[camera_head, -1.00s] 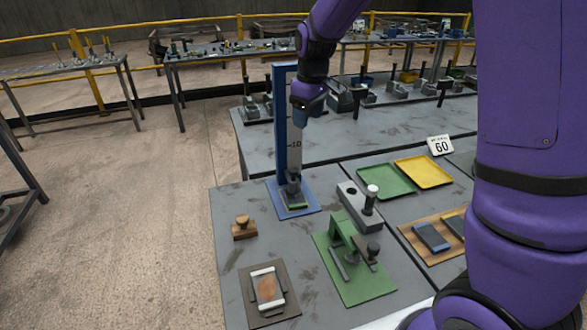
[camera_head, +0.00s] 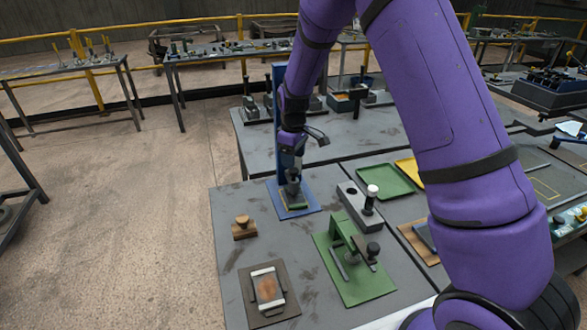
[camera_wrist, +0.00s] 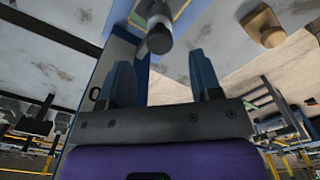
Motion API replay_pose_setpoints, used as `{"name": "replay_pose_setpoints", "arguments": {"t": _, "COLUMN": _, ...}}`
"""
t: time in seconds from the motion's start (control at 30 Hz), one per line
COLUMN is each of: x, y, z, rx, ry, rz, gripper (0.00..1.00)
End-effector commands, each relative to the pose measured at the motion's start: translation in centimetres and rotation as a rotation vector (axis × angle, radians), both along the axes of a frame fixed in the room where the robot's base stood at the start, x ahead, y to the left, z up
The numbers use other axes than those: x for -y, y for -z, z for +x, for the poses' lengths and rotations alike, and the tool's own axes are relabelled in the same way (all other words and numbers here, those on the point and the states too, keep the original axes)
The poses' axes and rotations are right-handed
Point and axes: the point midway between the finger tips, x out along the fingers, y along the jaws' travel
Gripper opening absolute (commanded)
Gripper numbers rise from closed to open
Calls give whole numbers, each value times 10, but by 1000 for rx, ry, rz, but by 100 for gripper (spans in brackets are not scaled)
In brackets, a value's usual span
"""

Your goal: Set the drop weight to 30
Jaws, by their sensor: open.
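The drop weight (camera_head: 293,188) is a dark grey cylinder low on the blue upright stand (camera_head: 279,100), just above its blue base plate (camera_head: 312,207). In the wrist view the weight (camera_wrist: 159,38) appears as a grey round-ended cylinder beyond and between my fingertips, apart from them. My gripper (camera_head: 298,160) is open and empty, close above the weight in front of the stand. Its two blue fingers show in the wrist view (camera_wrist: 160,72). My arm hides the stand's scale marks.
A green fixture (camera_head: 350,262), a grey block with a white-topped post (camera_head: 358,205) and a wooden knob (camera_head: 242,228) stand nearby. A framed pad (camera_head: 268,290) lies at the front. A green tray (camera_head: 388,180) lies to the right. Bare tabletop lies left of the stand.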

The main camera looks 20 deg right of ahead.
Motion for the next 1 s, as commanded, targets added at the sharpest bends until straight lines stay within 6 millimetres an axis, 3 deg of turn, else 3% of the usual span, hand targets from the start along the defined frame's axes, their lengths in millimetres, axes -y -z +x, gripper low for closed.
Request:
{"name": "replay_pose_setpoints", "arguments": {"t": 0.1, "x": 0, "y": 20, "z": 0, "rx": -2, "ry": 1, "rz": -1, "gripper": 58}}
{"name": "replay_pose_setpoints", "arguments": {"t": 0.3, "x": 0, "y": 41, "z": 0, "rx": 0, "ry": 1, "rz": 0, "gripper": 58}}
{"name": "replay_pose_setpoints", "arguments": {"t": 0.7, "x": 0, "y": 47, "z": 0, "rx": 1, "ry": 1, "rz": 1, "gripper": 58}}
{"name": "replay_pose_setpoints", "arguments": {"t": 0.93, "x": 0, "y": 47, "z": 0, "rx": 1, "ry": 1, "rz": 1, "gripper": 6}}
{"name": "replay_pose_setpoints", "arguments": {"t": 1.0, "x": 0, "y": 47, "z": 0, "rx": 1, "ry": 1, "rz": 1, "gripper": 0}}
